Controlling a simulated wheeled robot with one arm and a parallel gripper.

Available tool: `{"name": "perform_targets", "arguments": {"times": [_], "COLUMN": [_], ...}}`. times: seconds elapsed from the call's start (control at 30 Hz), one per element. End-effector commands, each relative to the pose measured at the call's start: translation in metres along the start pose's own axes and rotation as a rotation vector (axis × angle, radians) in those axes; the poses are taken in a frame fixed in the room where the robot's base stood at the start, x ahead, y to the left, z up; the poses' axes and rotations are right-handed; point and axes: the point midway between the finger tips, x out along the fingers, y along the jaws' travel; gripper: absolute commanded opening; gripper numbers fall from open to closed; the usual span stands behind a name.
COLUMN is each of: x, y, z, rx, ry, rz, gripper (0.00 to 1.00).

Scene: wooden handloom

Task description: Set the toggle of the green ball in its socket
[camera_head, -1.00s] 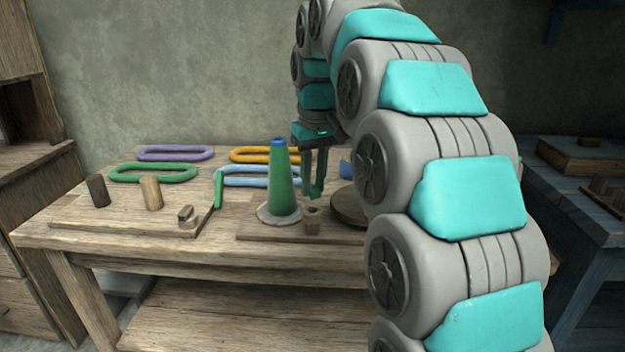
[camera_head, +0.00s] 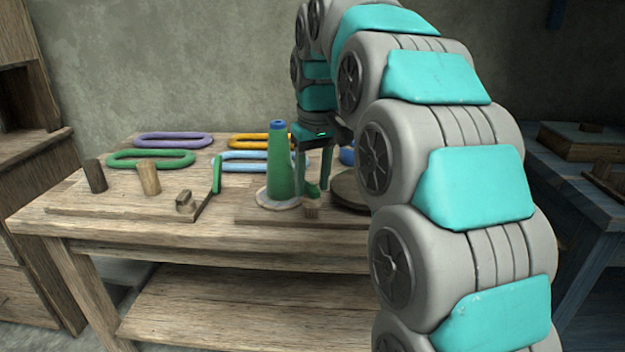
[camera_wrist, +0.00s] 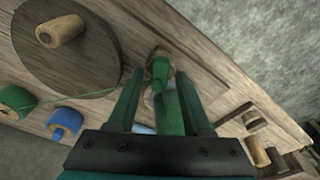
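The green ball (camera_wrist: 16,100) is at the left edge of the wrist view, and a thin green thread runs from it toward my gripper. The green toggle (camera_wrist: 160,69) stands at the small wooden socket (camera_wrist: 157,54); how deep it sits I cannot tell. The socket (camera_head: 311,209) also shows in the head view at the board's front edge. My gripper (camera_wrist: 160,74) is open. Its fingers stand on both sides of the toggle, with gaps showing. In the head view my gripper (camera_head: 312,185) points down just above the socket.
A tall green cone (camera_head: 279,165) with a blue tip stands close to the left of my gripper. A round wooden disc (camera_head: 350,190) with a peg lies to the right. A blue ball (camera_wrist: 66,122) is near the green one. Several coloured loops lie behind to the left.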

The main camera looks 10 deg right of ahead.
Motion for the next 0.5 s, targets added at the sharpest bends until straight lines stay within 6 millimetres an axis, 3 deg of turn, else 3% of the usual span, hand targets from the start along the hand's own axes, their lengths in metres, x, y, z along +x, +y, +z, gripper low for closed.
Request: {"name": "perform_targets", "arguments": {"times": [0.5], "x": [-0.0069], "y": [0.0001], "z": [-0.0007], "rx": [0.000], "ry": [0.002], "rz": [0.000], "gripper": [0.58]}}
